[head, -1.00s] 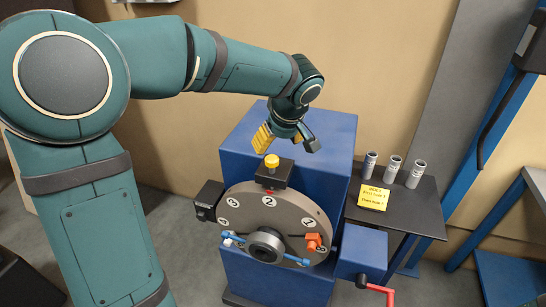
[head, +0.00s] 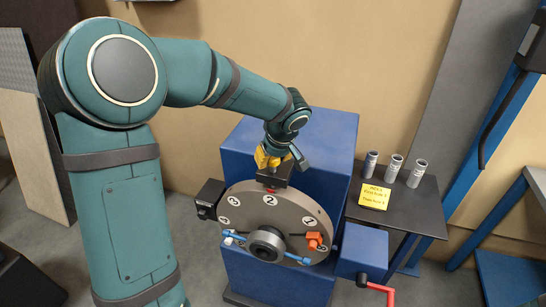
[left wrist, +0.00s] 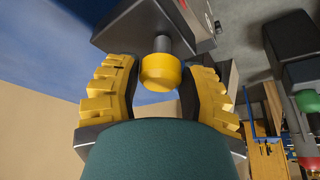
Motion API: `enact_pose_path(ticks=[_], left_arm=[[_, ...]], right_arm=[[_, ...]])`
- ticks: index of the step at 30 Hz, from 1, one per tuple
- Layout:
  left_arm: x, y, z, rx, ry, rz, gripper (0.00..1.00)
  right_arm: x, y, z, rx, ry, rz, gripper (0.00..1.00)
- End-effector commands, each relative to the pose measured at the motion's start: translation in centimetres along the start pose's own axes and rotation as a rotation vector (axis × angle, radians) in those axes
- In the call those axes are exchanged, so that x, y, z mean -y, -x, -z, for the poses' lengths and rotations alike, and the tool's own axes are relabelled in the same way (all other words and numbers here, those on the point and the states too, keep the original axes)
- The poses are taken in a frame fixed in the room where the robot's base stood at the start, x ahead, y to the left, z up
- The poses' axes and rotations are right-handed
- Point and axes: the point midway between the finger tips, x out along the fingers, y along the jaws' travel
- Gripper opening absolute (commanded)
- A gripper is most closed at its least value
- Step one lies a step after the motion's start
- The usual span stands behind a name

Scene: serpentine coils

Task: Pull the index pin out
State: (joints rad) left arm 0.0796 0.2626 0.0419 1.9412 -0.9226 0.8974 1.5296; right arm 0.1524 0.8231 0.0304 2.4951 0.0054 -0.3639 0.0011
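The index pin has a yellow knob (left wrist: 162,72) on a grey stem that enters a dark block (left wrist: 140,25). In the head view this block (head: 276,179) sits at the top of the grey numbered dial (head: 285,210), and the fingers largely hide the knob. My left gripper (head: 268,160) is down over the knob. In the left wrist view its yellow ribbed fingers (left wrist: 160,78) stand on either side of the knob, with a gap visible at each side; it is open. My right gripper is not in view.
The dial is on a blue housing (head: 336,140) and has an orange clamp (head: 314,241), a blue bar and a central hub (head: 266,244). A red crank (head: 378,288) sticks out at lower right. A dark shelf (head: 425,212) holds three grey cylinders and a yellow note (head: 374,196).

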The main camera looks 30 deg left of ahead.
Motion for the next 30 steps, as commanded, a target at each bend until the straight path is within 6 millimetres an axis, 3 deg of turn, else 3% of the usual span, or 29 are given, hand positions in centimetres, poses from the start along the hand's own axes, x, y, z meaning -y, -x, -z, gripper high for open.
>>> enact_pose_path(ticks=[1, 3, 11, 18, 25, 26, 27, 28, 30], left_arm=[[0.0, 0.0, 0.0, 0.0, 0.0, 0.0, 0.18], [0.0, 0.0, 0.0, 0.0, 0.0, 0.0, 0.0], [0.0, 0.1, 0.0, 0.0, 0.0, 0.0, 0.0], [-0.1, 2.5, 1.1, -0.003, 0.001, -0.003, 0.0], [0.0, 2.5, 1.1, -0.002, 0.001, -0.002, 0.0], [0.0, 2.5, 1.1, -0.003, 0.001, -0.002, 0.45], [0.0, 2.5, 1.1, -0.003, 0.001, -0.002, 0.59], [0.0, 2.5, 1.1, -0.003, 0.001, -0.002, 0.69], [0.0, 2.5, 1.1, -0.002, 0.001, -0.002, 0.69]], right_arm=[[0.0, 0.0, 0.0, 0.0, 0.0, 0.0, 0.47], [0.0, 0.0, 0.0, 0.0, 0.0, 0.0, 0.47], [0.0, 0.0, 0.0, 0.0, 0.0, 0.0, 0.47], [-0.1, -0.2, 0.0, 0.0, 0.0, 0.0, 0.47], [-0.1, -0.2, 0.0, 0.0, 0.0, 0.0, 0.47], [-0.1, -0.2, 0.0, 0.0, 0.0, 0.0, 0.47], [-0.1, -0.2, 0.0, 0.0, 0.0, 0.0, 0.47], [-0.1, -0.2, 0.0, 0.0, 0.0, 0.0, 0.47], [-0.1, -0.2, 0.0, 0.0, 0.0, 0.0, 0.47]])
